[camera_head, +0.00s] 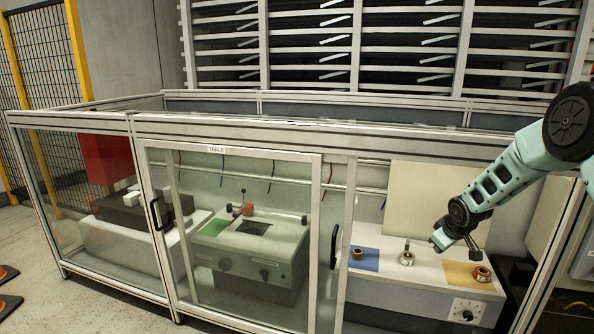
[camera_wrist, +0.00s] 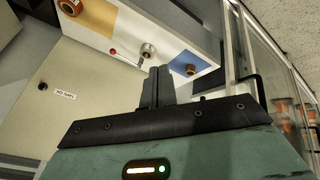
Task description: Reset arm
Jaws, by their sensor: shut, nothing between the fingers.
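My gripper (camera_head: 437,241) is at the lower end of my arm, in the right part of the head view. It appears above the white bench (camera_head: 420,269), near the metal fitting in the middle (camera_head: 407,257). In the wrist view its dark fingers (camera_wrist: 154,86) are together with nothing between them. Beyond the fingers are the blue pad (camera_wrist: 186,64) with a copper-coloured fitting and the middle fitting (camera_wrist: 148,49). The yellow pad (camera_wrist: 97,13) is at the upper left. I cannot tell the exact height of the fingers above the bench.
A framed glass enclosure (camera_head: 240,126) surrounds the bench; its front is open where my arm reaches in. A glass door with a black handle (camera_head: 336,246) stands left of the opening. A grey-green box (camera_head: 250,246) is behind glass. A dial (camera_head: 467,310) is on the bench front.

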